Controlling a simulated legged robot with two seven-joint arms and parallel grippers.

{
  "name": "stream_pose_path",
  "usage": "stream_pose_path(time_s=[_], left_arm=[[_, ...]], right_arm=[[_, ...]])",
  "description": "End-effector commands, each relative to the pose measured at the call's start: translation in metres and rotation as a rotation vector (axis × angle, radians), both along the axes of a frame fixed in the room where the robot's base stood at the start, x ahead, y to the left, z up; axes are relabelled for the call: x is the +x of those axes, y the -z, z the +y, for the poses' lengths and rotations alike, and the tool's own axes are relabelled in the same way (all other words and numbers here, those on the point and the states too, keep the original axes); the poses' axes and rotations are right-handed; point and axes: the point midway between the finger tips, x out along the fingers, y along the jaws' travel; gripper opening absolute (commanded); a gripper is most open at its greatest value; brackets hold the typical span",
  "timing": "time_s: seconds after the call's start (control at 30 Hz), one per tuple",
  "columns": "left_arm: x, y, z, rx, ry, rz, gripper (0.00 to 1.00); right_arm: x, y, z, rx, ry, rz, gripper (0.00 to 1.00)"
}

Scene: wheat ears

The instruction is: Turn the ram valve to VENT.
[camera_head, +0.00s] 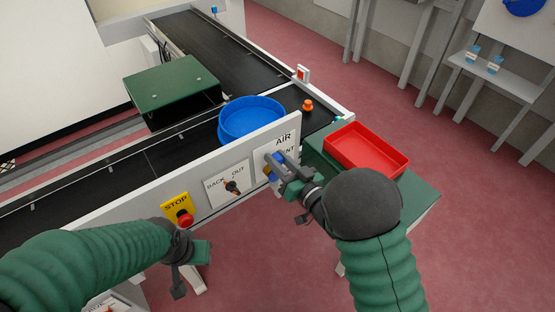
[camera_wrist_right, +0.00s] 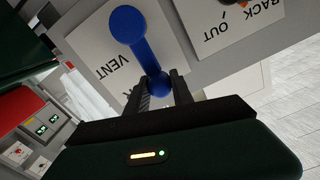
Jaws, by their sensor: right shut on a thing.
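The ram valve's blue lever (camera_wrist_right: 143,55) is on a white plate (camera_wrist_right: 92,52). One round end lies against the plate and the other is between my right gripper's fingers. In the head view the blue lever (camera_head: 268,170) is partly hidden by my right gripper (camera_head: 273,167), which is shut on it. The plate shows AIR above and part of VENT to the right of the lever; in the wrist view VENT stands beside the lever. My left gripper (camera_head: 187,270) hangs empty in front of the STOP button; its finger gap is unclear.
The red STOP button (camera_head: 185,219) and the BACK/OUT switch (camera_head: 233,187) are left of the valve on the same panel. A blue round tub (camera_head: 250,118) stands on the conveyor behind. A red tray (camera_head: 367,150) lies on a green table (camera_head: 420,190) to the right.

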Motion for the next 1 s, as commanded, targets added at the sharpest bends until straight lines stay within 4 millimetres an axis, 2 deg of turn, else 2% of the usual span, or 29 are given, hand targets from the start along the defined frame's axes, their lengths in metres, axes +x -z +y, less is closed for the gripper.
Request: stream_pose_path(time_s=[0.27, 0.57, 1.0], left_arm=[[0.0, -0.002, 0.0, 0.0, 0.0, 0.0, 0.36], [0.0, -0.005, 0.0, 0.0, 0.0, 0.0, 0.36], [0.0, -0.014, 0.0, 0.0, 0.0, 0.0, 0.36]], right_arm=[[0.008, 0.001, -0.01, 0.12, -0.001, 0.085, 0.0], [0.021, 0.007, -0.028, 0.339, 0.001, 0.243, 0.0], [0.037, 0.028, -0.05, 0.679, 0.002, 0.488, 0.0]])
